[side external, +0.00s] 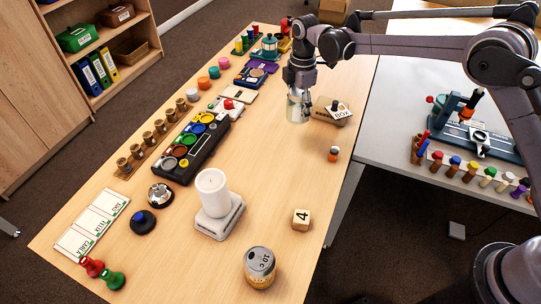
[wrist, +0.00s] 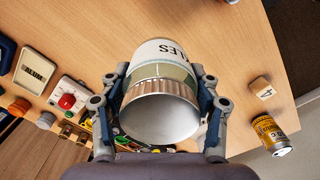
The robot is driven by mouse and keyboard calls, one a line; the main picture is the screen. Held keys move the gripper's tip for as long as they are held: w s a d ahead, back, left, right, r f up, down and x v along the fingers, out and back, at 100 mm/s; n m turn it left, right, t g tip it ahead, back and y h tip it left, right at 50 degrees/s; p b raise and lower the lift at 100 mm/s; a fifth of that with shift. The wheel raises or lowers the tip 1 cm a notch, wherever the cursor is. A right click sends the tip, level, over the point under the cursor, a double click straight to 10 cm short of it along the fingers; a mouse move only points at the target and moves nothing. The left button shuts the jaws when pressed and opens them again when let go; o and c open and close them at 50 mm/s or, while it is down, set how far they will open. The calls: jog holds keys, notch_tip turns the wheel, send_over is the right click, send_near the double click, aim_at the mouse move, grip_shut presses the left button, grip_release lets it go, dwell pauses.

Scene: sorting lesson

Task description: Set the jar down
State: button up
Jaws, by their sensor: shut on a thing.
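The jar (side external: 299,107) is pale, upright or nearly so, and hangs below my wrist over the far part of the wooden table (side external: 270,170). In the wrist view the jar (wrist: 160,108) shows a round white end, a ribbed tan band and a white label with partly visible letters. My gripper (side external: 299,94) is shut on the jar, with one finger on each side of it; the gripper (wrist: 160,96) also shows in the wrist view. I cannot tell how large the gap between the jar's underside and the table is.
A dark tray of coloured discs (side external: 190,155) lies left. The table's middle is clear.

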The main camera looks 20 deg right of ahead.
jog(key=a+f, duration=0.2)
jog(key=a, duration=0.3)
jog(key=a+f, duration=0.2)
jog(key=a, duration=0.3)
jog(key=a+f, duration=0.3)
jog(key=a, duration=0.3)
jog(key=shift+s, duration=0.1)
jog(key=shift+f, duration=2)
jog(key=shift+f, duration=0.1)
jog(key=o, duration=1.2)
jog(key=shift+o, duration=0.2)
